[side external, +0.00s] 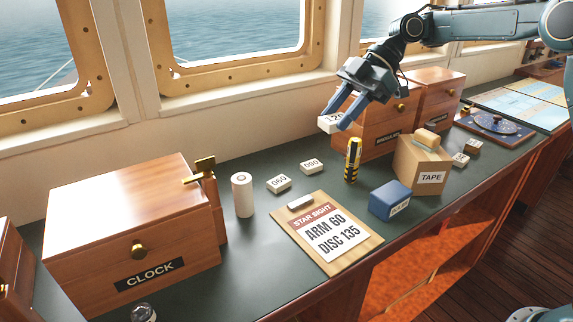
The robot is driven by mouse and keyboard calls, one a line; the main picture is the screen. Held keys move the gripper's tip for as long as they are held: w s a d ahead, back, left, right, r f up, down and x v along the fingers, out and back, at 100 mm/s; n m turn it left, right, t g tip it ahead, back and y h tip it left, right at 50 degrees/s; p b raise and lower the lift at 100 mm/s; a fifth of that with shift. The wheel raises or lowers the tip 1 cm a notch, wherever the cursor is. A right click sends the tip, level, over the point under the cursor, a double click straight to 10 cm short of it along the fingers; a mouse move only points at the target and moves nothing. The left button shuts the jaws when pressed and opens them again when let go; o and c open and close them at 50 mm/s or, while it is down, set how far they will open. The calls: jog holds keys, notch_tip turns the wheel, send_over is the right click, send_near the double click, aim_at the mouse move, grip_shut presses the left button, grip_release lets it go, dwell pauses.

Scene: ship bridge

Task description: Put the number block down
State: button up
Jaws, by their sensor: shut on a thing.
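My gripper (338,116) is shut on a white number block (328,124), held in the air above the green counter (235,268), in front of the wooden drawer boxes. The block's label is partly covered by a finger; it seems to begin with 12. Two more white number blocks lie on the counter below and to the left: one reads 060 (279,184), and the other seems to read 090 (312,166). A clipboard card (328,232) in front of them reads STAR SIGHT, ARM 60, DISC 135.
A white cylinder (242,195) and the CLOCK box (130,225) stand left. A yellow-black striped object (352,160), a blue box (390,200) and a TAPE box (424,165) stand right. Small blocks (460,160) lie beyond the TAPE box. Counter around the white blocks is bare.

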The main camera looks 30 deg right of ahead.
jog(key=s+d+r+m+t, duration=0.1)
jog(key=s+d, duration=0.2)
jog(key=d, duration=0.4)
jog(key=s+d+r+m+t, duration=0.1)
jog(key=s+d+m+t, duration=0.1)
jog(key=d, duration=0.5)
jog(key=shift+s+d+r+m+h, duration=0.2)
jog(key=shift+s+d+m+h, duration=0.15)
jog(key=shift+s, duration=0.55)
jog(key=shift+a, duration=0.1)
send_near(383, 193)
jog(key=x, duration=0.5)
jog(key=shift+f, duration=0.1)
jog(key=shift+f, duration=0.1)
jog(key=o, duration=1)
jog(key=shift+c, duration=0.2)
jog(key=v, duration=1.2)
